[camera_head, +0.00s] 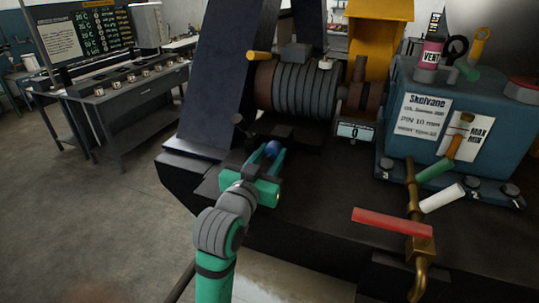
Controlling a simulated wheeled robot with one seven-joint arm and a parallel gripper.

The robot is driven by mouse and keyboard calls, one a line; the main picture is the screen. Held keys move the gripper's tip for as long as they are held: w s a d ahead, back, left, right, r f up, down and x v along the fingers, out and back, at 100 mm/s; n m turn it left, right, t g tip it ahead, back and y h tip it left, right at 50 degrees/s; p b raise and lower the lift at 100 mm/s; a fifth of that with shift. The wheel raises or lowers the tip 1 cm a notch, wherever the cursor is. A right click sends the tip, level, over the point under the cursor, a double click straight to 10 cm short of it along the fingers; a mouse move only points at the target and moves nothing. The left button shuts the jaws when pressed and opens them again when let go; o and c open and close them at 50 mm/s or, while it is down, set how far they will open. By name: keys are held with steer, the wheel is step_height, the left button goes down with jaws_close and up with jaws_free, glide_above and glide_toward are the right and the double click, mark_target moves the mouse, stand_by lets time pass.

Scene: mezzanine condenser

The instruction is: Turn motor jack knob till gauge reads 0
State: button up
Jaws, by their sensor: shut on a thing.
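My green gripper (268,163) is at the front of the machine's dark base, shut on a small blue round knob (273,149) between its fingertips. The fingers hide part of the knob. The small gauge (355,131) has a pale display that appears to read 0. It is mounted to the right of my gripper, below the brown coupling. The ribbed motor (292,90) sits behind and above my gripper.
A blue tank labelled Skelvane (455,110) stands at the right. A brass pipe with a red handle (392,222) rises at the front right. A dark slanted panel (215,80) is left of the motor. Open floor (90,220) lies at the left.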

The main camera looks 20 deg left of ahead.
steer(key=shift+m, duration=1.2)
steer(key=o, duration=1)
steer(key=shift+o, duration=0.2)
steer(key=shift+s, duration=0.1)
steer(key=s, duration=1)
steer(key=shift+s+a, duration=0.2)
steer(key=shift+s, duration=0.1)
steer(key=shift+w, duration=0.1)
